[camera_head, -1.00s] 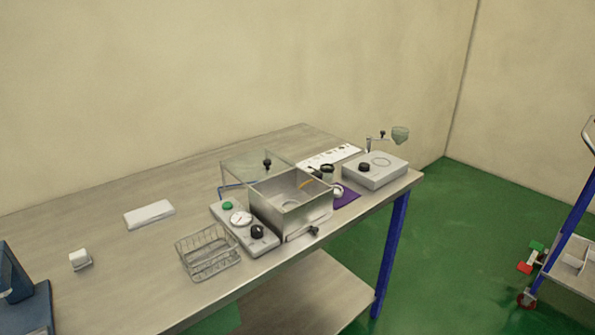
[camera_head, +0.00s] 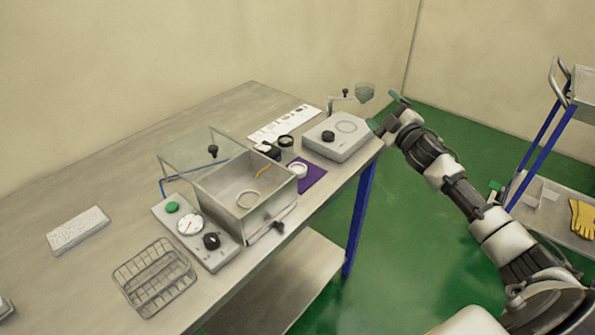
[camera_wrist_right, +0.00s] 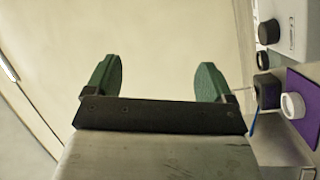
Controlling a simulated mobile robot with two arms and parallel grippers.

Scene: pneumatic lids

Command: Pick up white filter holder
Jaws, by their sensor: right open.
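A small white ring-shaped piece, which looks like the white filter holder (camera_head: 298,170), sits on a purple mat (camera_head: 313,176) beside the metal box. It also shows at the right edge of the right wrist view (camera_wrist_right: 293,106). My right gripper (camera_head: 387,113) is open and empty, with green fingertips, off the table's right edge, to the right of the holder and apart from it. In the right wrist view its two fingers (camera_wrist_right: 158,82) are spread with nothing between them. My left gripper is not in view.
An open metal box (camera_head: 243,217) with a clear raised lid (camera_head: 203,153) stands left of the mat. A wire basket (camera_head: 155,278) and a gauge panel (camera_head: 190,222) are at front left. A trolley (camera_head: 553,215) stands right.

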